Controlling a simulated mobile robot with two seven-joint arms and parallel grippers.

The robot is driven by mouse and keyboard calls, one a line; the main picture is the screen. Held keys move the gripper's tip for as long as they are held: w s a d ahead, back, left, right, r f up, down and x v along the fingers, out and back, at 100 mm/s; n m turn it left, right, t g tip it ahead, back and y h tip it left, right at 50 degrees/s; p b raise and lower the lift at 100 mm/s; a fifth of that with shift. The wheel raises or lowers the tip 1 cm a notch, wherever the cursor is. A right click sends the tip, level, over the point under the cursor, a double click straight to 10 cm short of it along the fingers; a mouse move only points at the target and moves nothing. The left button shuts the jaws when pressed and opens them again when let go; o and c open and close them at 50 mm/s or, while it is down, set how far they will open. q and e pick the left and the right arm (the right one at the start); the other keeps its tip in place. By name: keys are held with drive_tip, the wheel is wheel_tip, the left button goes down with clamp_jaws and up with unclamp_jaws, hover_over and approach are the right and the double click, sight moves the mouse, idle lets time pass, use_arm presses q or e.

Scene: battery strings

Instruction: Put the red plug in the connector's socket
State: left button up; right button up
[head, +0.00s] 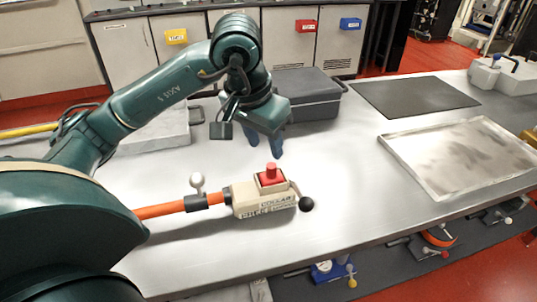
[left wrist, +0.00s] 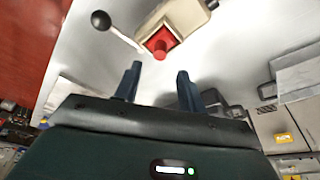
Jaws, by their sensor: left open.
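The red plug (head: 271,176) has a square base and a round knob. It stands upright at the socket on top of the cream connector (head: 262,203); how deep it sits I cannot tell. My left gripper (head: 265,147) is open and empty, just above and behind the plug, apart from it. In the left wrist view the red plug (left wrist: 161,43) lies beyond the gap between the blue fingertips of my left gripper (left wrist: 160,69), with the connector (left wrist: 186,18) around it. The socket's inside is hidden. My right gripper is not in view.
An orange cable (head: 160,210) runs left from the connector, past a white-knobbed clamp (head: 197,183). A black-knobbed lever (head: 306,203) sticks out at its right. A grey case (head: 310,95) stands behind my gripper. A metal tray (head: 393,151) lies at right; the table between is clear.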

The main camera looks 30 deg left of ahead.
use_arm(q)
drive_tip(key=shift+v, duration=2.6)
